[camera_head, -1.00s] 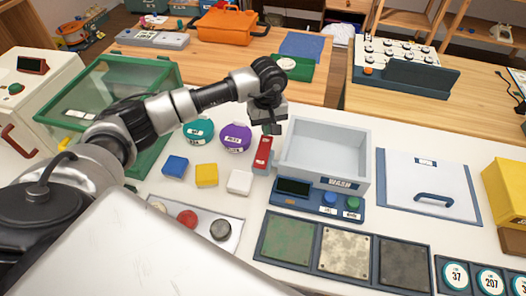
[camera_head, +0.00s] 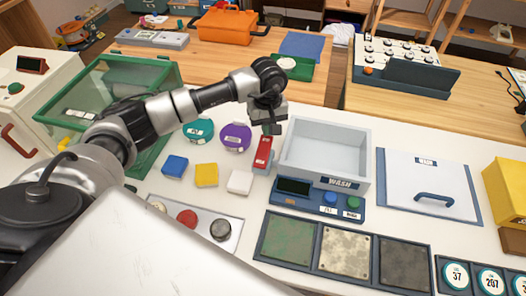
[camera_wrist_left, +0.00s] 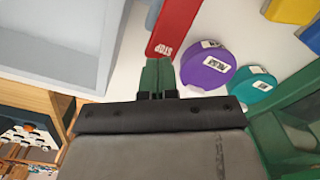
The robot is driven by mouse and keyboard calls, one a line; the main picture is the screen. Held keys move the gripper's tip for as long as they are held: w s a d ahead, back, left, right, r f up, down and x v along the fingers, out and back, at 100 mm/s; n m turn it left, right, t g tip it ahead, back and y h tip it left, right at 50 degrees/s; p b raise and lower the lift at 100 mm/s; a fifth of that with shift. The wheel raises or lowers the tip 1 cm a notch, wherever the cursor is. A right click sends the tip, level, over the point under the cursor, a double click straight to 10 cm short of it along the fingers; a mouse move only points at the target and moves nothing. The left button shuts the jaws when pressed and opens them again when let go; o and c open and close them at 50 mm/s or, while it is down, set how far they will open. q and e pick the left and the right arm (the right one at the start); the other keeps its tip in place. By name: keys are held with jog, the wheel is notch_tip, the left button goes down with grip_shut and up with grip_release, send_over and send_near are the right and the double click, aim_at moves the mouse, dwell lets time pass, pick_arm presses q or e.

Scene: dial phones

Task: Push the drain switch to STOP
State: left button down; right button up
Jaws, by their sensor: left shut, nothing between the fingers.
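The drain switch is a long red bar (camera_head: 263,150) beside the left wall of the grey WASH basin (camera_head: 341,137). In the left wrist view its red top (camera_wrist_left: 178,22) shows, with the word STOP at the end nearest my fingers. My left gripper (camera_head: 271,128) is at the far end of the switch, with its fingers pointing down. In the left wrist view its green fingers (camera_wrist_left: 157,76) are shut together with nothing between them. They are close to the STOP end; I cannot tell whether they touch it. My right gripper is not in view.
Purple (camera_head: 235,137) and teal (camera_head: 198,130) round containers stand left of the switch. Blue (camera_head: 175,166), yellow (camera_head: 206,175) and white (camera_head: 239,182) blocks lie nearer. A blue panel with buttons (camera_head: 317,198) fronts the basin. A green clear-walled box (camera_head: 110,92) stands farther left.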

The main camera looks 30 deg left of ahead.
pick_arm(q)
jog(key=shift+f+b, duration=1.35)
jog(key=shift+f, duration=0.2)
jog(key=shift+r, duration=0.1)
jog(key=shift+r+p, duration=1.05)
jog(key=shift+r, duration=1.1)
jog(key=shift+f, duration=0.1)
